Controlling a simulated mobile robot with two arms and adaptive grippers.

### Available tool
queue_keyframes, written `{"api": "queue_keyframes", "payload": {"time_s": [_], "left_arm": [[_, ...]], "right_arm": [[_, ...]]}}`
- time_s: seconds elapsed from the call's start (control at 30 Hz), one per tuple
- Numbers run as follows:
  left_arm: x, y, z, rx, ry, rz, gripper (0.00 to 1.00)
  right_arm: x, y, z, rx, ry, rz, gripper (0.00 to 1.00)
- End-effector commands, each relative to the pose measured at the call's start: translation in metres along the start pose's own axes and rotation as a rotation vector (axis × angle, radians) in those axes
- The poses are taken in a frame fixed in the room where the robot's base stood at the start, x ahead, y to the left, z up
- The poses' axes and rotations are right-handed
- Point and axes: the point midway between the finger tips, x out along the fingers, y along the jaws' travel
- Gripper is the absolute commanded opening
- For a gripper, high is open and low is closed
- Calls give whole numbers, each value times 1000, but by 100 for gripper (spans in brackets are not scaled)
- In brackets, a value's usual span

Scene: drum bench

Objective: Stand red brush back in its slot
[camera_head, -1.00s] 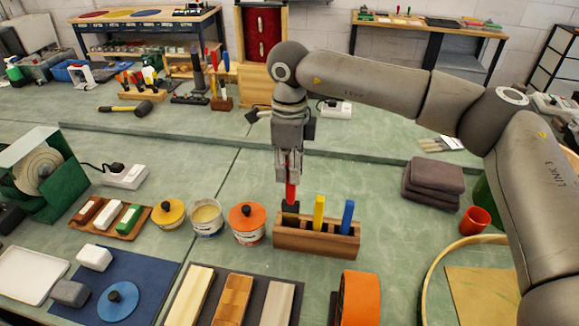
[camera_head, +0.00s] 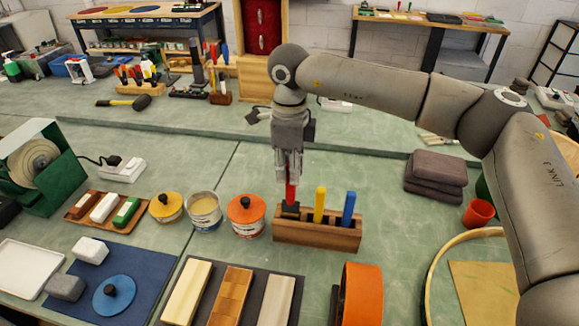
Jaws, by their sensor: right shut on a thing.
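The red brush (camera_head: 290,193) is upright in my right gripper (camera_head: 289,178), which is shut on its red handle. The dark lower part of the brush is at the left end of the wooden brush holder (camera_head: 315,235), over or partly in the left slot; I cannot tell how deep. A yellow-handled brush (camera_head: 320,203) stands in the middle of the holder and a blue-handled one (camera_head: 349,207) at its right. My left gripper is not in view.
An orange-lidded jar (camera_head: 245,213) stands close left of the holder. An orange roll (camera_head: 361,295) is in front of it at the right. Folded grey cloths (camera_head: 436,176) and a red cup (camera_head: 478,213) lie further right. The bench behind the holder is fairly clear.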

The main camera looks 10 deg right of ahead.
Motion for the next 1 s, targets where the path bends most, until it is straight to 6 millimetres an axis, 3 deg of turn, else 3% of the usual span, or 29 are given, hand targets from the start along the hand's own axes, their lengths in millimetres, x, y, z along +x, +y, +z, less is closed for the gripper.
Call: {"api": "queue_keyframes", "payload": {"time_s": [1.0], "left_arm": [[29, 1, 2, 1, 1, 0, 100]], "right_arm": [[37, 0, 0, 0, 0, -1, 5]]}}
